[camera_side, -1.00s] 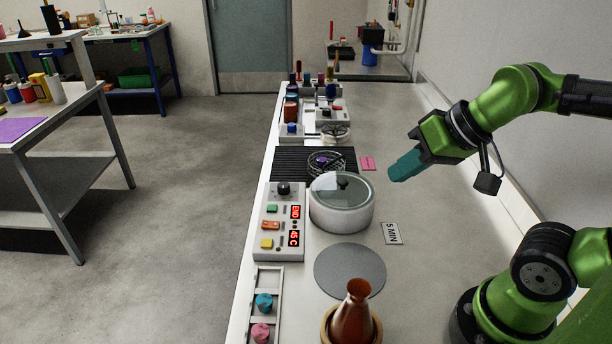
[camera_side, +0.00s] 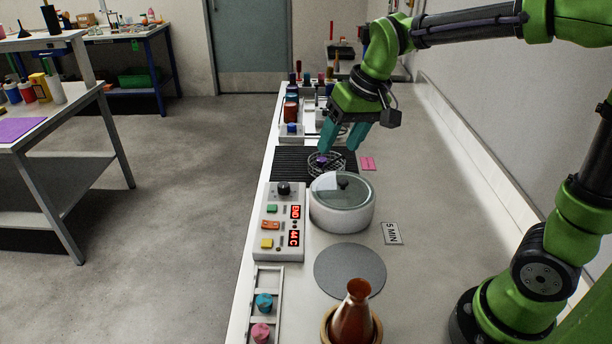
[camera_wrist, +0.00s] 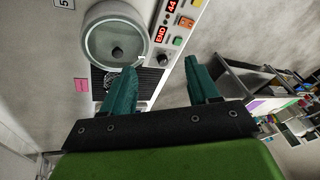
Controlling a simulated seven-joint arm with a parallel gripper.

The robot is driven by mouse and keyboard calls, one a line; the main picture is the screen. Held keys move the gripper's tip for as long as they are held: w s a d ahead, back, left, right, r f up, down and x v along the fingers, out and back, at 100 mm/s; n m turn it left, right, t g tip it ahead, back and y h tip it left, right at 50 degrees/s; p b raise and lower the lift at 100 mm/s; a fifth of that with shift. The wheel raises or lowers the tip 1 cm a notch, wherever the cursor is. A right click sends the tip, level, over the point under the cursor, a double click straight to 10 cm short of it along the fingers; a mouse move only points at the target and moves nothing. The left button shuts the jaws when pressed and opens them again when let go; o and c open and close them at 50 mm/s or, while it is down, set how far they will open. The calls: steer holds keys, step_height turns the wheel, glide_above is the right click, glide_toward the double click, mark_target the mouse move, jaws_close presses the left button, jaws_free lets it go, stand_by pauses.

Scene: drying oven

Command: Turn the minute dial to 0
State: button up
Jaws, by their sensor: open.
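The control panel (camera_side: 270,245) stands on the bench left of the round lidded vessel (camera_side: 340,212). A black dial (camera_side: 283,188) sits at the panel's far end; its pointer setting is too small to read. The red displays (camera_side: 295,212) read END and about 44 C. My gripper (camera_side: 342,147) has two teal fingers, open and empty, above the bench beyond the vessel, to the right of and farther back than the dial. In the wrist view the panel and dial (camera_wrist: 162,59) show between and beyond the open fingertips.
A wire basket (camera_side: 338,166) with a purple item is just below the fingers, on a black ribbed mat (camera_side: 290,163). The vessel (camera_wrist: 117,45) stands close beside the panel. Green, orange and yellow buttons line the panel. A grey disc (camera_side: 350,270) and a flask (camera_side: 354,315) are nearer.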

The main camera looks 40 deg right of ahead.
mark_target(283, 185)
steer(key=shift+w+d+f+n+g+h, duration=0.35)
steer(key=shift+w+f+n+g, duration=0.6)
steer(key=shift+w, duration=3.8)
steer(key=shift+w+d+f+n+g+h, duration=0.3)
steer(key=shift+w+f+n+g, duration=0.6)
steer(key=shift+w, duration=3.85)
steer(key=shift+m, duration=0.25)
step_height(283, 185, down, 17)
steer(key=shift+f, duration=0.1)
steer(key=shift+c, duration=0.3)
steer(key=c, duration=1)
